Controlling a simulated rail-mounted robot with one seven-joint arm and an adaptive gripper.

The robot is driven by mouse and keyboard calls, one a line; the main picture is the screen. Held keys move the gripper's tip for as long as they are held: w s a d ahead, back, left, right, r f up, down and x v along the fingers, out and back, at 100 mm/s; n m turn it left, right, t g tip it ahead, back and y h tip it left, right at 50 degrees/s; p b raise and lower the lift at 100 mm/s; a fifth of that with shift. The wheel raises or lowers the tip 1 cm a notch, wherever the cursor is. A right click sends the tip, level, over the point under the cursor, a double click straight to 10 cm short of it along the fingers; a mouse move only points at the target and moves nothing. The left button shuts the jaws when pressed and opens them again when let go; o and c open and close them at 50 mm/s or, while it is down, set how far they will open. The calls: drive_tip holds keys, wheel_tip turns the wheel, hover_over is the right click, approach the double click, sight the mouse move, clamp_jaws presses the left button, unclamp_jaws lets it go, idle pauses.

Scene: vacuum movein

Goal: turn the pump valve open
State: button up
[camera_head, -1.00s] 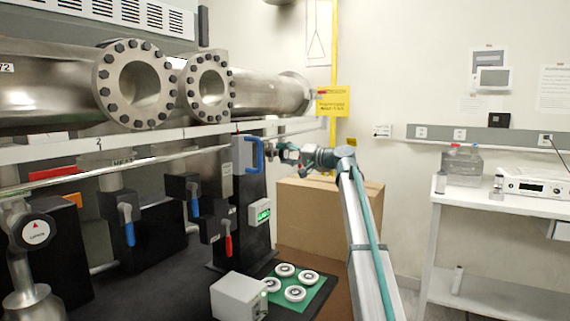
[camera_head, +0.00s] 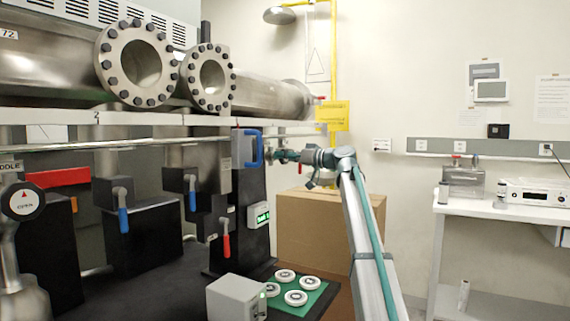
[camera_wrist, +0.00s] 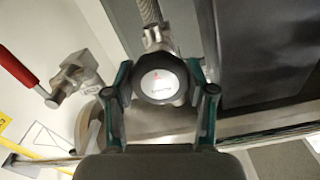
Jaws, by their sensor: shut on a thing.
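My gripper (camera_head: 278,156) is at the end of my arm, just right of a dark post with a blue handle. In the wrist view its fingers (camera_wrist: 159,72) are closed on opposite sides of a round black valve knob (camera_wrist: 144,92). The knob has a white face with a small red mark and dark text too small to read. A ribbed metal hose and fitting (camera_wrist: 150,35) are directly behind it. In the head view the gripped knob is too small and partly hidden to make out clearly.
A red-handled valve (camera_wrist: 78,78) is left of the knob in the wrist view. The dark post (camera_head: 252,192) with its blue handle (camera_head: 247,150) stands close to my gripper. A cardboard box (camera_head: 318,228) is below my arm. Another round valve (camera_head: 23,203) is far left.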

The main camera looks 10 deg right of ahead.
drive_tip(key=shift+f+n, duration=0.1)
drive_tip(key=shift+n, duration=0.3)
drive_tip(key=o, duration=1.2)
drive_tip(key=shift+c, duration=0.2)
drive_tip(key=v, duration=1.2)
